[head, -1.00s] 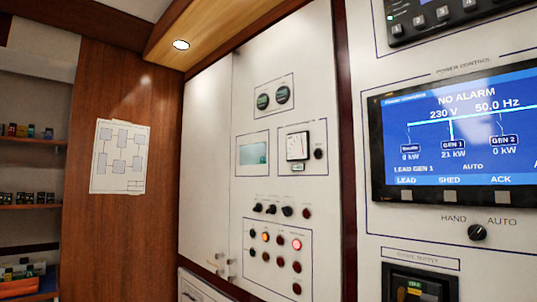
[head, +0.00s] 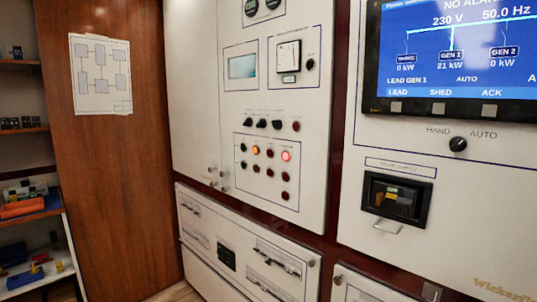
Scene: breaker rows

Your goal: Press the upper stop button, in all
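A white cabinet door carries a framed group of small round buttons and lamps (head: 270,172). In its top row an amber lamp (head: 255,150) and a red lamp (head: 285,156) are lit. Dark red round buttons sit below, one under the amber lamp (head: 256,168), another under the red lamp (head: 286,176), and a lowest one (head: 285,195) near the frame's bottom right. The labels are too small to read, so I cannot tell which is the upper stop button. Neither of my grippers is in view.
Dark knobs (head: 262,124) run above the button group. A blue screen (head: 460,50), a selector knob (head: 458,144) and a breaker unit (head: 396,199) are on the right panel. Drawer fronts (head: 240,245) lie below. Shelves (head: 30,200) stand at the left.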

